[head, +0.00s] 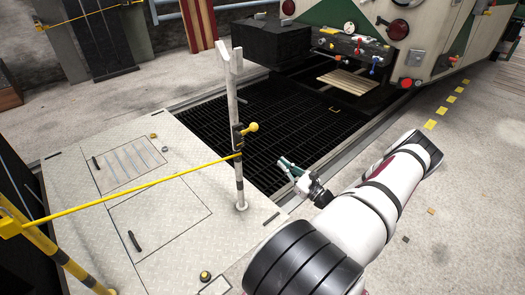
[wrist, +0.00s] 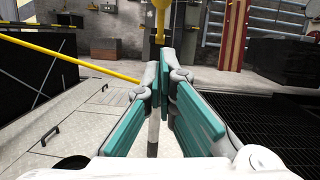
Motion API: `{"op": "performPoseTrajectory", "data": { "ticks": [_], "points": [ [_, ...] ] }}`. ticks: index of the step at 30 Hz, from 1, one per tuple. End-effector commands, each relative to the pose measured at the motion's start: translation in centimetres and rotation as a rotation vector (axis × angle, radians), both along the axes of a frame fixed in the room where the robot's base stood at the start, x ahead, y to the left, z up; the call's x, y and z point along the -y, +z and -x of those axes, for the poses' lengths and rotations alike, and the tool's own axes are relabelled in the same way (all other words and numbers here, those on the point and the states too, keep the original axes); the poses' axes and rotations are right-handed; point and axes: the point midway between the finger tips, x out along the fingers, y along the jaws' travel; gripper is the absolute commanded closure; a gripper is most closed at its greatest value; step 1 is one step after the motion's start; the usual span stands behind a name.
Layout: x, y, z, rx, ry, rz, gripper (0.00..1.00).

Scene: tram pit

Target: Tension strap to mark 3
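A yellow strap (head: 130,187) runs from a yellow post (head: 62,255) at the lower left to a white post (head: 237,180) in the middle. On the white post is a black fitting with a yellow knob (head: 252,127). My gripper (head: 284,163), with teal finger pads, is right of the post and apart from it. In the wrist view, my gripper (wrist: 167,76) has a narrow gap between its tips and nothing held. A yellow part (wrist: 160,20) shows beyond the tips, and the strap (wrist: 105,70) comes in from the left. No mark numbers can be read.
A dark grated pit (head: 300,115) lies behind and right of the post. A plated floor with hatches (head: 160,220) is at the left. A tram (head: 420,30) stands at the back right. A small yellow-topped button (head: 205,275) is on the floor in front.

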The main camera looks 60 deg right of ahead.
Motion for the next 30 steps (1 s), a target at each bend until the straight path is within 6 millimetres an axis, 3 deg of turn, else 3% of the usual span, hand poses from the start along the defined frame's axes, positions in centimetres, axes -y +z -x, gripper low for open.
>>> {"op": "performPoseTrajectory", "data": {
  "ticks": [17,22,30],
  "points": [
    [1.4,2.1,-9.8,-0.001,0.007,0.001,1.00],
    [1.6,4.4,-10.8,-0.002,0.006,0.002,1.00],
    [1.6,5.5,-11.5,-0.002,0.005,0.001,1.00]
  ]
}}
